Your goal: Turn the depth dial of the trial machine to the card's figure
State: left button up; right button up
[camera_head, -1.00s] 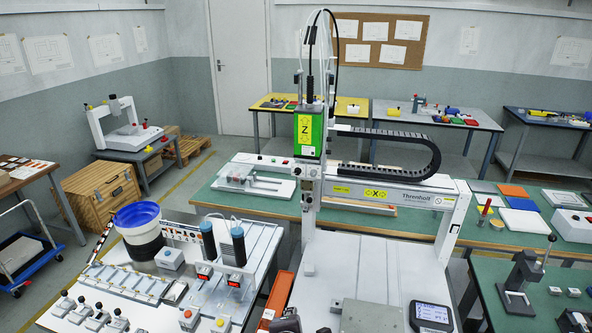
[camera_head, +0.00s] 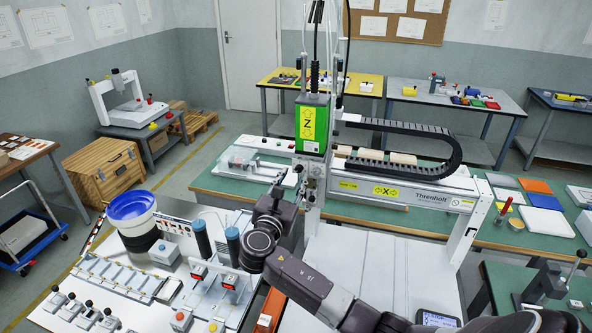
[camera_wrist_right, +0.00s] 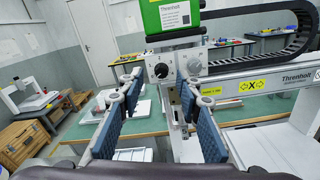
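The trial machine is a gantry with a green Z head (camera_head: 312,124) on a white crossbeam. It also shows in the right wrist view (camera_wrist_right: 178,15). Under the green head is a grey plate with a round black-centred dial (camera_wrist_right: 159,69) and a second pale round part (camera_wrist_right: 188,58) beside it. A small yellow label (camera_wrist_right: 211,91) sits right of the dial; its text is too small to read surely. My right gripper (camera_head: 283,190) is in front of this plate, below the green head. In the wrist view its blue-padded fingers (camera_wrist_right: 160,84) are spread, with the dial beyond their gap. My left gripper is not in view.
A white bench with blue-grey cylinders (camera_head: 233,246) and a blue bowl (camera_head: 131,206) lies left of my right arm. A handheld display (camera_head: 437,319) lies at the bottom right. A green table (camera_head: 390,224) stands behind the gantry.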

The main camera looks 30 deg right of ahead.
aim_at(298, 171)
jog(key=x, duration=0.3)
jog(key=shift+f, duration=0.25)
jog(key=shift+d, duration=0.2)
jog(key=shift+w, duration=0.1)
jog(key=c, duration=0.4)
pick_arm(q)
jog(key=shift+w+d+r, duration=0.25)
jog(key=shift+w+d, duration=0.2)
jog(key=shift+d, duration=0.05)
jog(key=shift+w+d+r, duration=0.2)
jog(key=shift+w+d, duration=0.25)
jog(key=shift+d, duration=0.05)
pick_arm(e)
grip_shut()
